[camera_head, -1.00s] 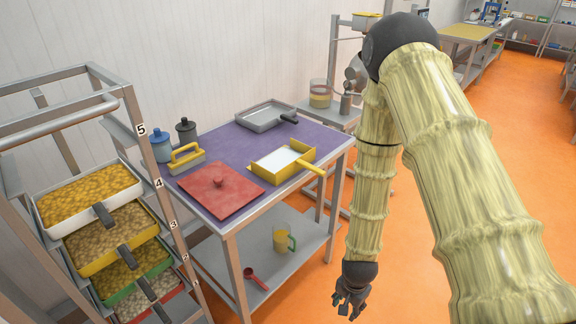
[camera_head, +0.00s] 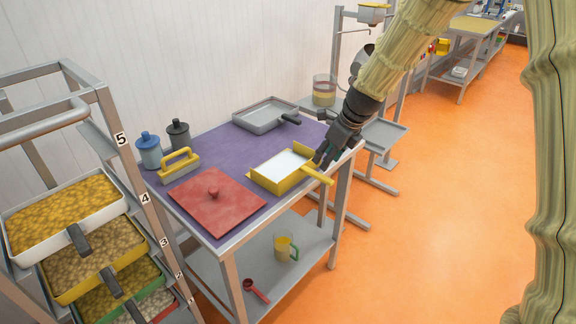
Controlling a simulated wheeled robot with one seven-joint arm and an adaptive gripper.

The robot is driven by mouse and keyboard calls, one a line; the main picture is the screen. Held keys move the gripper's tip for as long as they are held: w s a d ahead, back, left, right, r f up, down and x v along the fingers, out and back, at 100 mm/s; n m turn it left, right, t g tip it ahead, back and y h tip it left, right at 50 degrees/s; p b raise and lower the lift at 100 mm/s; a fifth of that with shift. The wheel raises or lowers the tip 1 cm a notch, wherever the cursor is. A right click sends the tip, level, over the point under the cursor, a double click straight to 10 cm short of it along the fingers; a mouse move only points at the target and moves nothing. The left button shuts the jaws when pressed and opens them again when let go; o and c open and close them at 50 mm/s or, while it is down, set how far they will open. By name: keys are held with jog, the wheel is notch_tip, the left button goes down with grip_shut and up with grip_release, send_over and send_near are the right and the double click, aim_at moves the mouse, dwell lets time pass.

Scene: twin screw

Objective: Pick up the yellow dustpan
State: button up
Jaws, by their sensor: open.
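The yellow dustpan (camera_head: 279,173) lies on the purple top of the table (camera_head: 222,150), near its right edge. It has a pale inside, and its yellow handle (camera_head: 318,174) points to the right, toward the table edge. My gripper (camera_head: 322,160) is open, with its fingers pointing down and left at the handle. The fingers overlap the handle area in the picture; I cannot tell whether they touch it. Nothing is seen held between them.
A red lid (camera_head: 217,203) lies left of the dustpan, a grey pan (camera_head: 265,116) behind it. A yellow-handled brush (camera_head: 179,166) and two canisters (camera_head: 149,150) stand at the back left. The lower shelf holds a mug (camera_head: 286,248) and red scoop (camera_head: 256,291). A tray rack (camera_head: 130,180) stands left.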

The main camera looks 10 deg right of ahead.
aim_at(318, 174)
jog(key=shift+w+a+f, duration=0.1)
jog(key=shift+w+a, duration=0.05)
jog(key=shift+w, duration=0.45)
jog(key=shift+w+a+f, duration=0.15)
jog(key=shift+f, duration=0.2)
jog(key=shift+s+a+f+p, duration=0.25)
jog(key=shift+s+f+p, duration=0.2)
jog(key=shift+f, duration=0.35)
jog(key=shift+w+a+f, duration=0.2)
jog(key=shift+w+f, duration=0.65)
jog(key=shift+f, duration=0.3)
jog(key=shift+s+f+p, duration=0.2)
jog(key=shift+s+p, duration=0.1)
jog(key=shift+s, duration=0.1)
jog(key=shift+p+x, duration=0.6)
jog(key=shift+x, duration=1.65)
jog(key=shift+s+d+f, duration=0.15)
jog(key=shift+f, duration=0.15)
grip_shut()
